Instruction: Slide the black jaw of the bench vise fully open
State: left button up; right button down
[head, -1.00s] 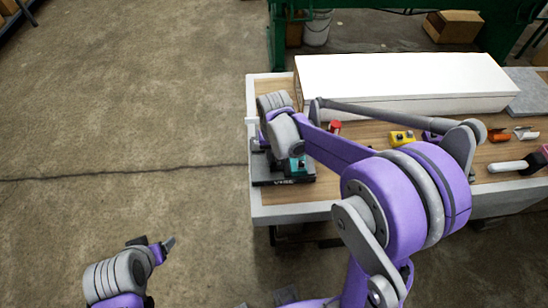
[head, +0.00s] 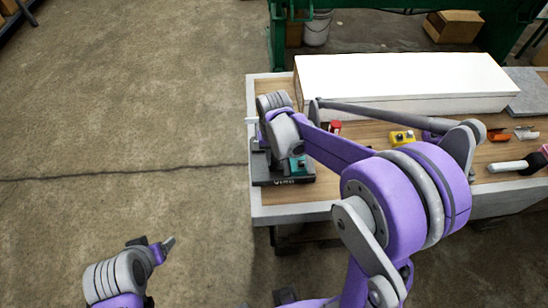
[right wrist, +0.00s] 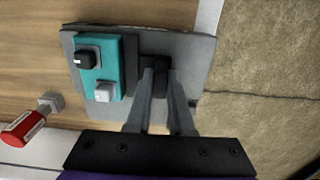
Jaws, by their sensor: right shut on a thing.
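The bench vise sits at the left end of the workbench, its dark base (head: 268,180) and a bit of its teal body (head: 300,164) showing under my right arm. In the right wrist view the grey base plate (right wrist: 200,55) carries the teal block (right wrist: 100,68), with a black and a light grey square piece on it. The black jaw (right wrist: 157,68) stands apart from the teal block, with a gap between. My right gripper (right wrist: 160,80) is shut on the black jaw; its fingers partly hide it. My left gripper (head: 154,243) hangs over the floor, away from the bench; its opening is unclear.
A long white box (head: 400,80) lies along the back of the workbench (head: 285,212). A red-handled item (right wrist: 25,125) lies near the vise. A yellow block (head: 402,137) and other small items lie farther right. The floor left of the bench is clear.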

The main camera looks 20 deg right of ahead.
jog(key=a, duration=0.2)
jog(key=w+a+b, duration=0.1)
jog(key=a, duration=0.1)
jog(key=shift+w+a, duration=0.2)
jog(key=shift+a, duration=0.2)
jog(key=c, duration=0.8)
grip_release()
jog(key=shift+a, duration=0.15)
jog(key=shift+r, duration=0.25)
notch_tip(320, 180, up, 10)
jog(key=shift+r+p, duration=0.2)
jog(key=shift+p, duration=0.2)
